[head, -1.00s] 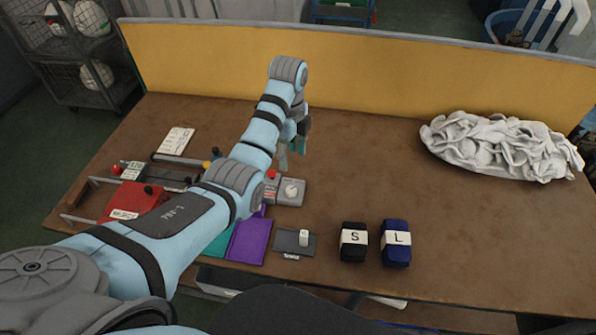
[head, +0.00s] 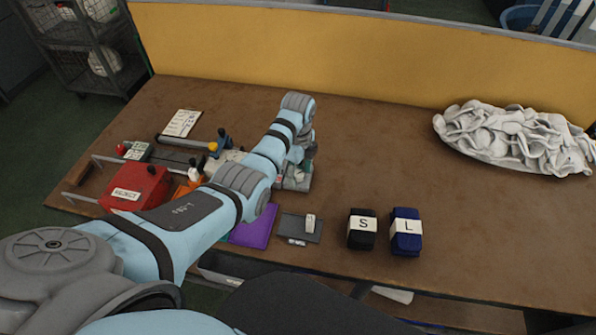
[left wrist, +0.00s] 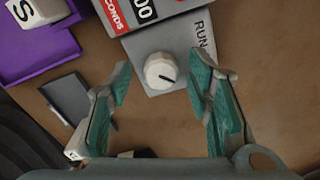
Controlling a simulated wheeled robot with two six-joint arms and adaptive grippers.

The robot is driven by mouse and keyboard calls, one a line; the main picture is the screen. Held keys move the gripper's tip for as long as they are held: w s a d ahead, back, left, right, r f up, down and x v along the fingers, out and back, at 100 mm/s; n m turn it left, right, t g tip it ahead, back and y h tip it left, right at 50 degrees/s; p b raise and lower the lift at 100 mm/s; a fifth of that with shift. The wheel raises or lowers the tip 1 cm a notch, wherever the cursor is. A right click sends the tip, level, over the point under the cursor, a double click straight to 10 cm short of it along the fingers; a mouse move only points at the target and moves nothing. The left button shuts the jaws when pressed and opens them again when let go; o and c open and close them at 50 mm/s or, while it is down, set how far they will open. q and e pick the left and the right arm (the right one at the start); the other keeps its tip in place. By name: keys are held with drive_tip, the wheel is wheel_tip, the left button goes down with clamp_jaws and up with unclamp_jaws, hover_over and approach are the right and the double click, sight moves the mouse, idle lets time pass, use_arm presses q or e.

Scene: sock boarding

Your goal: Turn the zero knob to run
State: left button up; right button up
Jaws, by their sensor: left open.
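The word RUN (left wrist: 202,36) is printed to the right of the knob. My left gripper (left wrist: 160,82) is open, its teal-padded fingers on either side of the knob with gaps visible; I cannot tell their height above the box. In the head view, my left gripper (head: 294,172) is over the box and hides the knob. My right gripper is not in view.
A purple tray (head: 252,229) and dark pad (head: 301,227) lie nearer the front edge. Black S (head: 362,238) and blue L (head: 406,241) bundles are to the right. White cloth (head: 515,140) is piled at the far right. A red box (head: 136,187) stands left.

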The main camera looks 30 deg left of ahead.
use_arm(q)
clamp_jaws()
drive_tip(key=shift+n, duration=0.3)
drive_tip(key=shift+r+n+p, duration=0.1)
drive_tip(key=shift+n+p, duration=1)
drive_tip(key=shift+n, duration=0.1)
drive_tip(key=n+p, duration=0.1)
drive_tip(key=n, duration=0.1)
drive_tip(key=shift+n, duration=0.3)
drive_tip(key=n+p, duration=0.1)
drive_tip(key=n, duration=0.1)
drive_tip(key=shift+n, duration=0.3)
drive_tip(key=n, duration=0.3)
drive_tip(key=shift+n+p, duration=0.3)
drive_tip(key=n, duration=0.6)
